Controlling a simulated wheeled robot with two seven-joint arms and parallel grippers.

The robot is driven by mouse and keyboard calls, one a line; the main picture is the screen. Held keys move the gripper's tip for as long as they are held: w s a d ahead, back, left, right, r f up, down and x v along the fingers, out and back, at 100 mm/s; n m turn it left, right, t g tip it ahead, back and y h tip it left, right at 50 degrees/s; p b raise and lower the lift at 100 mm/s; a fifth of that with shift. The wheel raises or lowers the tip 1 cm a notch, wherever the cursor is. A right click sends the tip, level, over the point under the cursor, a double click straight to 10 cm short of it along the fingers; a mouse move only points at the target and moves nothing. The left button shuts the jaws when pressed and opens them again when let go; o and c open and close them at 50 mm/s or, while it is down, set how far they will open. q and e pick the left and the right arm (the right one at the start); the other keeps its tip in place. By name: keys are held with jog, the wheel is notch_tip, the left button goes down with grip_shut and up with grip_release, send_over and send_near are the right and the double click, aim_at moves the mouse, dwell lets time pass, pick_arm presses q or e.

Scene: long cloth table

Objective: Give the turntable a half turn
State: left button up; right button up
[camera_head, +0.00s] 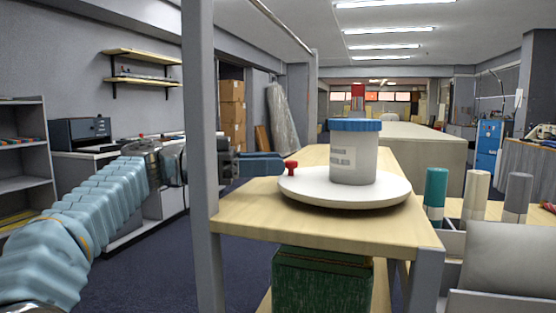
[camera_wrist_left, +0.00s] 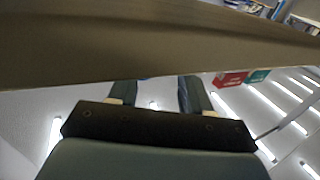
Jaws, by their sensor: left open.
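The turntable (camera_head: 310,190) is a round white disc on the wooden shelf top (camera_head: 270,222). A red knob (camera_head: 291,168) stands at its left rim. A white tub (camera_head: 353,160) with a blue lid stands upright on the disc. My left gripper (camera_head: 276,164) reaches in from the left, its blue fingers pointing right, close beside the red knob. I cannot tell whether they touch it. In the left wrist view its two fingers (camera_wrist_left: 157,88) are apart, and I see nothing clearly between them; a broad brown surface (camera_wrist_left: 140,45) hides their tips. My right gripper is out of view.
A grey post (camera_head: 201,150) rises at the shelf's left, in front of my left arm. A green crate (camera_head: 322,282) sits below the top. Teal (camera_head: 435,195), cream (camera_head: 475,195) and grey (camera_head: 517,198) cylinders stand to the right, near a grey bin (camera_head: 500,302).

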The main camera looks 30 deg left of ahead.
pick_arm(q)
jog(key=shift+x, duration=1.05)
jog(key=shift+c, duration=0.3)
